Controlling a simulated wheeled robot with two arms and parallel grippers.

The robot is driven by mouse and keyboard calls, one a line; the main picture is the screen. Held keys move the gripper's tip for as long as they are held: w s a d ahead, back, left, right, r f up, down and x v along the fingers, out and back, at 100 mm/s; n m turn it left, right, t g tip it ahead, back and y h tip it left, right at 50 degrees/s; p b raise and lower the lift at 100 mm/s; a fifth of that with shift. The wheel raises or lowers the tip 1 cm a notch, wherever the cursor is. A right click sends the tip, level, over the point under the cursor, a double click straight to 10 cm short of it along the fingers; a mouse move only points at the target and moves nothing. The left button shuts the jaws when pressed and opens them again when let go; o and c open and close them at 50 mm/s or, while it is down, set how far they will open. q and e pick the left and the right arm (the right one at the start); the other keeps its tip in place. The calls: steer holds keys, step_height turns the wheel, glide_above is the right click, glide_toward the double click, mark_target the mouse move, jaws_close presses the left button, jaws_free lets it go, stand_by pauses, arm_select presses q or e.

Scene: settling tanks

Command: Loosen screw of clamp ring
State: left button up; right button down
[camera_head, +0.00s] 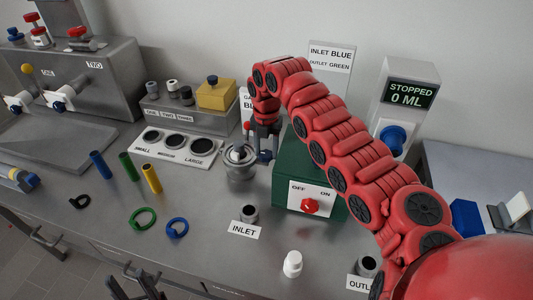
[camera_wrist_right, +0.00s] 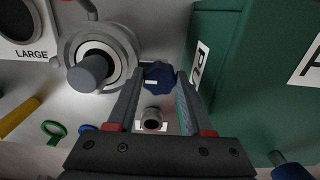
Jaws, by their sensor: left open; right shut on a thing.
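The metal clamp ring (camera_head: 240,172) sits around a grey upright fitting on the counter, left of the green box. In the right wrist view the clamp ring (camera_wrist_right: 126,40) is at upper left, around a grey cylinder. Its screw has a dark blue lobed knob (camera_wrist_right: 158,75), between the fingertips of my right gripper (camera_wrist_right: 160,84). My right gripper is shut on this knob. In the head view my right gripper (camera_head: 264,155) points down beside the ring, and the knob is largely hidden. My left gripper (camera_head: 138,277) is open and empty at the counter's front edge.
The green box (camera_head: 292,165) with a red switch stands close right of my right gripper. The inlet pipe (camera_head: 249,213) and a white bottle (camera_head: 292,263) stand in front. Coloured tubes and rings lie left. A size plate (camera_head: 179,146) is behind.

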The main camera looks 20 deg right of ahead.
stand_by(0.5)
steer(key=shift+c, duration=1.5)
jaws_free()
steer(key=shift+r, duration=0.1)
